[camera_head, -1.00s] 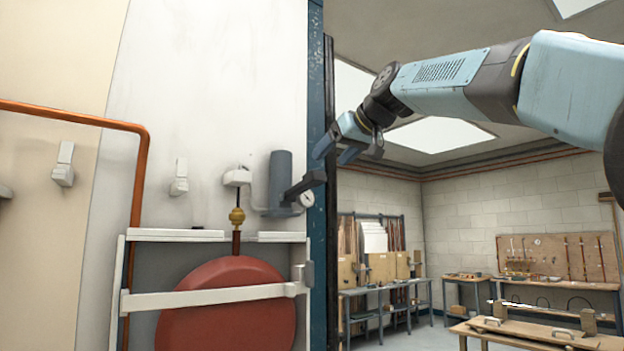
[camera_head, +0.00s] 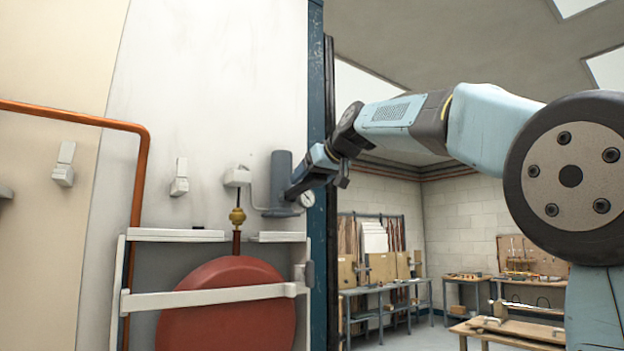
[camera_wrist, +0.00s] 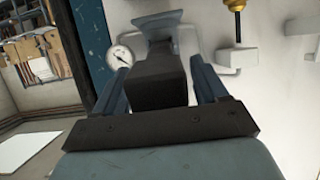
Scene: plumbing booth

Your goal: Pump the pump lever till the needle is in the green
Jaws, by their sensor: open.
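The pump is a grey-blue cylinder (camera_head: 281,180) on the white wall, with its dark lever (camera_head: 298,190) sticking out to the right. In the wrist view the lever (camera_wrist: 160,80) reaches toward me as a dark bar between the two blue fingers. A round white gauge (camera_head: 307,199) sits just below the lever; it also shows in the wrist view (camera_wrist: 121,56). Its needle and any green zone are too small to read. My gripper (camera_head: 301,186) is open, its fingers on either side of the lever. The head view partly hides the lever behind my gripper.
A red round tank (camera_head: 226,305) stands below in a white frame, with a brass fitting (camera_head: 237,216) above it. A copper pipe (camera_head: 138,190) runs at the left. A blue post (camera_head: 316,260) stands right beside the gauge. Workbenches (camera_head: 385,289) stand far behind.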

